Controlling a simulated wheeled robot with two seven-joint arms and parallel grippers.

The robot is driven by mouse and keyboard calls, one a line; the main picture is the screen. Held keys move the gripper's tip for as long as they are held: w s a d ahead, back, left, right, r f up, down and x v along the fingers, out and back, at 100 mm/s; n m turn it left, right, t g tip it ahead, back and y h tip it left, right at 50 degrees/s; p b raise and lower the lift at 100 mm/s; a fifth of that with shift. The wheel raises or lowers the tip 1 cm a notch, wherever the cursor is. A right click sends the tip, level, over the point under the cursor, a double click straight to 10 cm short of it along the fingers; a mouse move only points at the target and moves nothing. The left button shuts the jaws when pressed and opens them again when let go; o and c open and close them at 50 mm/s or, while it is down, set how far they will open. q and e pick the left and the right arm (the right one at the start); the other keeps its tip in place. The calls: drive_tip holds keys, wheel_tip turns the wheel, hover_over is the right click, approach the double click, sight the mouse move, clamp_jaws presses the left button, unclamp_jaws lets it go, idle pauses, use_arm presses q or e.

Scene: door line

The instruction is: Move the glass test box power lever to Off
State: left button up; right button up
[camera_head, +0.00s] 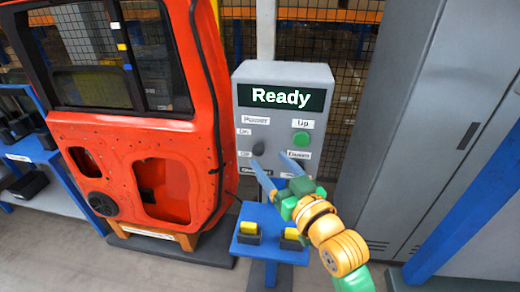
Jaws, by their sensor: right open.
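The glass test box (285,76) is a grey control box with a lit screen reading "Ready". Its dark power lever (258,148) is on the left of the front face, under the "Power" label and beside the "On" and "Off" labels. I cannot tell which setting it points to. My right gripper (270,160) is in front of the box, just below and to the right of the lever. Its blue fingers are spread apart with nothing between them, and they look apart from the lever. The fingers hide part of the lower panel. My left gripper is not in view.
A green button (301,139) sits under "Up" on the right of the panel. An orange-red car door (150,130) stands close on the left. A blue shelf (270,228) with yellow-topped black blocks is below the box. A grey cabinet (420,120) stands on the right.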

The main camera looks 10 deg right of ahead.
sight(260, 152)
drive_tip(key=p+x, duration=0.1)
drive_tip(key=x, duration=0.5)
drive_tip(key=shift+w+a+f, duration=0.1)
clamp_jaws()
drive_tip(key=shift+f, duration=0.3)
idle(0.9)
